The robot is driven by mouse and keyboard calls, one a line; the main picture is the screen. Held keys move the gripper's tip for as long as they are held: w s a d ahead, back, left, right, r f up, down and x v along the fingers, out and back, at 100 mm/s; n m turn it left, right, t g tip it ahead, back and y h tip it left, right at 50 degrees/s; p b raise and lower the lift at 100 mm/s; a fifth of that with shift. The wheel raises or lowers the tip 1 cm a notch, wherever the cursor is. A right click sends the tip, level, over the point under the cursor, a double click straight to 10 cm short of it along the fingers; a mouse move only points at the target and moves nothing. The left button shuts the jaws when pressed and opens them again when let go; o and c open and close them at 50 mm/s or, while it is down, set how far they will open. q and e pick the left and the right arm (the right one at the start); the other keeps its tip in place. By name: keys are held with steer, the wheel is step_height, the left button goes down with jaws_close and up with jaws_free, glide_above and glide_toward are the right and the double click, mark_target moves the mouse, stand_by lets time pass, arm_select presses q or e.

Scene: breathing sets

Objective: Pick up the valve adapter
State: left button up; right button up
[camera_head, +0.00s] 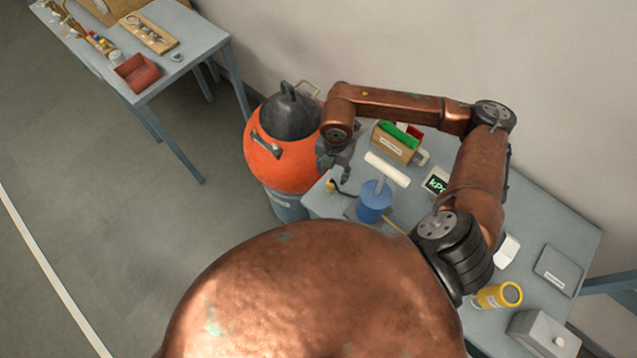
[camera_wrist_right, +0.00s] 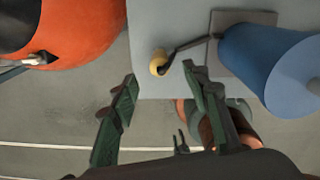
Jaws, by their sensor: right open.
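I cannot tell for sure which thing is the valve adapter. A small pale elbow-shaped piece (camera_head: 423,157) sits beside the card box on the near table. A small grey ring-like piece (camera_head: 177,57) lies on the far table. My right gripper (camera_head: 336,174) is over the left edge of the near table, beside the orange vessel. In the right wrist view its two dark green fingers (camera_wrist_right: 160,76) are apart with nothing between them. A yellow knob (camera_wrist_right: 158,62) on a dark crank is just beyond the fingertips. My left gripper is not in view.
The crank joins a blue cylinder (camera_head: 374,203). An orange vessel with a black top (camera_head: 280,155) stands close left of my right gripper. A card box (camera_head: 394,148), kPa display (camera_head: 437,184) and yellow cylinder (camera_head: 497,295) are on the near table. The far table holds a red tray (camera_head: 138,73).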

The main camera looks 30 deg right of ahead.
mark_target(332, 183)
steer(key=f, duration=0.3)
steer(key=shift+s+a+f, duration=0.15)
steer(key=shift+s+f, duration=0.05)
steer(key=shift+f, duration=0.1)
step_height(332, 183, down, 4)
steer(key=shift+r+p, duration=0.25)
steer(key=shift+p, duration=0.25)
steer(key=shift+f, duration=0.3)
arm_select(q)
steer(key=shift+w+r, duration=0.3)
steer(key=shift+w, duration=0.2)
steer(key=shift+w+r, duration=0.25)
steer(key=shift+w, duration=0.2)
arm_select(e)
jaws_close()
